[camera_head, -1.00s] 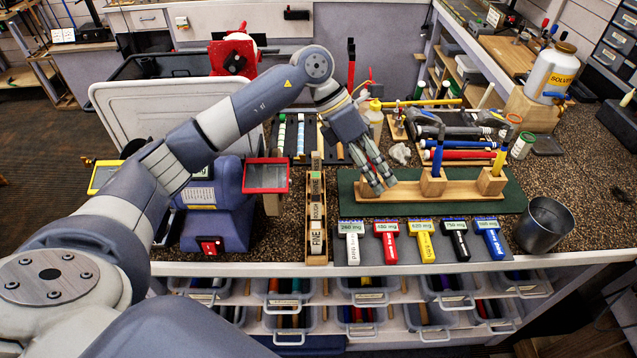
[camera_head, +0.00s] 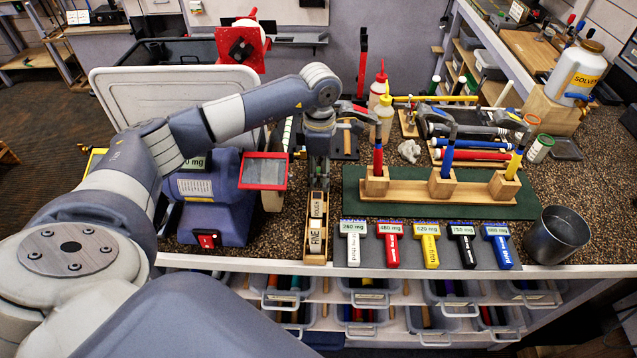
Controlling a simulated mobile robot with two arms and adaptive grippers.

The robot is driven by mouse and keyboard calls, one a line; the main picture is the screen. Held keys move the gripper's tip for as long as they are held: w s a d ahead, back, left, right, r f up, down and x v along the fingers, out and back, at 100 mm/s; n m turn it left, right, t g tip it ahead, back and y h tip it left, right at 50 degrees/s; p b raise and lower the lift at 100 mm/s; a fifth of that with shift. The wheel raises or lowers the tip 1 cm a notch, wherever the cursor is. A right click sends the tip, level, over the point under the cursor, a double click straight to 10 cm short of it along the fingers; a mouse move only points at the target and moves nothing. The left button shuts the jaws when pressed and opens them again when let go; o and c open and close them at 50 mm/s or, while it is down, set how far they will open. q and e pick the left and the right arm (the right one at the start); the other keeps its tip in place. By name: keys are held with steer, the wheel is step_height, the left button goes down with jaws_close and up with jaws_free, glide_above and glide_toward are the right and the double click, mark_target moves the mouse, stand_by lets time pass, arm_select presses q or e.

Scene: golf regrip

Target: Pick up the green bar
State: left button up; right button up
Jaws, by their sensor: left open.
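A narrow wooden tray (camera_head: 316,256) stands near the front of the bench. It holds a bar labelled FINE (camera_head: 315,238) at its near end and one labelled ROUGH (camera_head: 317,207) behind it. My left gripper (camera_head: 318,182) points down over the far part of this tray, its fingers close to the bars. The green bar is not visible now; the gripper covers that part of the tray. I cannot see anything held between the fingers. My right gripper is out of view.
A blue machine (camera_head: 222,197) with a red-framed screen (camera_head: 264,171) stands close left of the tray. To the right are several coloured brushes (camera_head: 427,245), a wooden club rack (camera_head: 410,187) on a green mat (camera_head: 520,205), and a metal cup (camera_head: 556,236).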

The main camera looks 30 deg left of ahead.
mark_target(319, 186)
arm_select(q)
steer(key=f+p, duration=0.2)
steer(key=f, duration=0.1)
steer(key=shift+s+d+f, duration=0.1)
steer(key=shift+s, duration=0.1)
steer(key=shift+f, duration=0.7)
jaws_close()
